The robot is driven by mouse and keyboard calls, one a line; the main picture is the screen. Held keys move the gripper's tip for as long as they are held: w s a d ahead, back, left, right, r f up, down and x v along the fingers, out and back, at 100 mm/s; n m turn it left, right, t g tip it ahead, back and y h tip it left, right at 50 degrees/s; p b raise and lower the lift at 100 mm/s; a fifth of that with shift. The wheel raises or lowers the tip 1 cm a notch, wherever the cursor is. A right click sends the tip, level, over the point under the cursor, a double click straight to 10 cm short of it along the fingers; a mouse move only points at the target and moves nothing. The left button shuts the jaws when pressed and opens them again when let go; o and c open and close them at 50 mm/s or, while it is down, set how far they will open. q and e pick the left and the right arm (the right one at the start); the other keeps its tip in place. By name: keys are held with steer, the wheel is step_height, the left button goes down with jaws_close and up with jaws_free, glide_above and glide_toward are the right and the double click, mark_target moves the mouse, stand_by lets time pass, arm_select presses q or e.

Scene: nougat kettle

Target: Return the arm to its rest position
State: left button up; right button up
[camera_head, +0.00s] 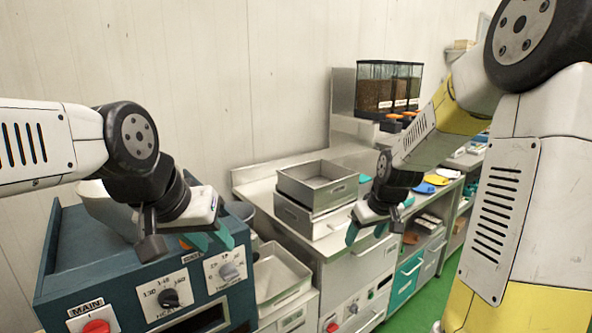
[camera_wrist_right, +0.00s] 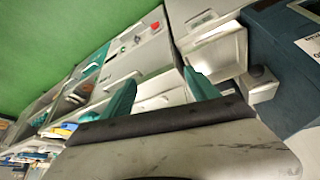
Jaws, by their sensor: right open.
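My left gripper (camera_head: 211,238) has teal fingertips and hangs in front of the blue control box, over its front panel. I cannot tell how far apart its fingers are. My right gripper (camera_head: 368,228) is in the middle of the head view, above and in front of the steel counter. Its teal fingers stand apart in the right wrist view (camera_wrist_right: 160,92), with nothing between them. My right arm comes in from the upper right and is bent at the elbow.
The blue control box (camera_head: 72,252) with dials stands at the left. Stacked steel trays (camera_head: 318,184) sit on the counter, with another steel tray (camera_head: 279,278) lower down. Dispensers (camera_head: 377,90) stand at the back. Green floor (camera_head: 408,312) is clear at the lower right.

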steer(key=s+a+r+m, duration=0.1)
steer(key=s+a+r, duration=0.1)
steer(key=s+r, duration=0.4)
steer(key=s+a+r+m+t+y, duration=0.1)
steer(key=s+r, duration=0.6)
steer(key=s, duration=0.9)
steer(key=shift+a+r+m, duration=0.25)
steer(key=shift+a+m, duration=0.15)
steer(key=shift+m, duration=0.2)
